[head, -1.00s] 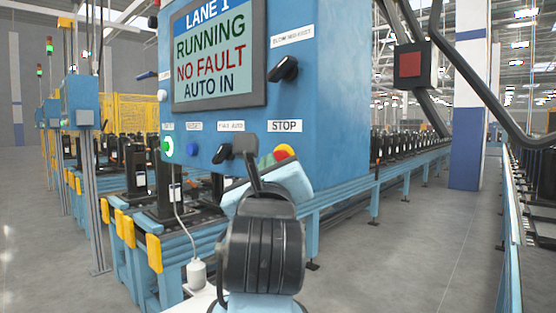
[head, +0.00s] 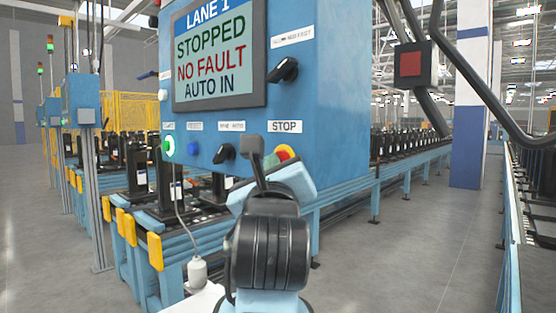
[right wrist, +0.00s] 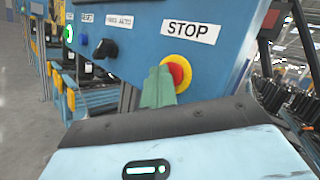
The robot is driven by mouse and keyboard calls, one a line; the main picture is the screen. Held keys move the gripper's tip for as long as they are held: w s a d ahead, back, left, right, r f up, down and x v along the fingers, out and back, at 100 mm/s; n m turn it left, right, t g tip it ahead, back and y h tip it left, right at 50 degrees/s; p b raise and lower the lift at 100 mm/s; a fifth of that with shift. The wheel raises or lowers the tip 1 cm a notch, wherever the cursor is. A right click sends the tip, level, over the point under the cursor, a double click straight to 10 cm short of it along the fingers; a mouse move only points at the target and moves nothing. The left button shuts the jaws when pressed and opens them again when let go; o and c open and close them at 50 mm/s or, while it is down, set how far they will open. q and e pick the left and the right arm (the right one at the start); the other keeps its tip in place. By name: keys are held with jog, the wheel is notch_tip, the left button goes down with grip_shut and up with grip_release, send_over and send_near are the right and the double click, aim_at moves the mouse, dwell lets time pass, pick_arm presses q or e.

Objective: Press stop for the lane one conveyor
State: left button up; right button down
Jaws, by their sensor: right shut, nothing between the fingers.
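The blue lane 1 control panel (head: 290,105) fills the middle of the head view. Its screen (head: 213,55) reads STOPPED, NO FAULT, AUTO IN. The red stop button with a yellow collar (head: 285,153) sits under the STOP label, partly hidden by my right gripper. My right gripper (head: 254,150) is shut and empty, its tip at the panel by the button. In the right wrist view, the greenish fingertips (right wrist: 158,88) overlap the left side of the stop button (right wrist: 177,72); whether they touch it is unclear. My left gripper is not in view.
A green-lit button (head: 168,147), a blue reset button (head: 193,148) and a black selector knob (head: 224,153) lie left of the stop button. Another black knob (head: 283,70) is higher up. A conveyor (head: 405,175) with dark units runs behind. Grey floor is clear at right.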

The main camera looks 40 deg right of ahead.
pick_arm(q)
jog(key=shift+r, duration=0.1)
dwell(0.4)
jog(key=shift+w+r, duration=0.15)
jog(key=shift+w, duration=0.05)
pick_arm(e)
jog(key=shift+a, duration=0.85)
pick_arm(q)
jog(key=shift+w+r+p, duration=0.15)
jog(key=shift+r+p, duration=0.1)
jog(key=shift+p, duration=0.1)
pick_arm(e)
jog(key=shift+s+a, duration=0.15)
jog(key=shift+a, duration=1.1)
jog(key=shift+s+a, duration=0.1)
jog(key=shift+a, duration=1.15)
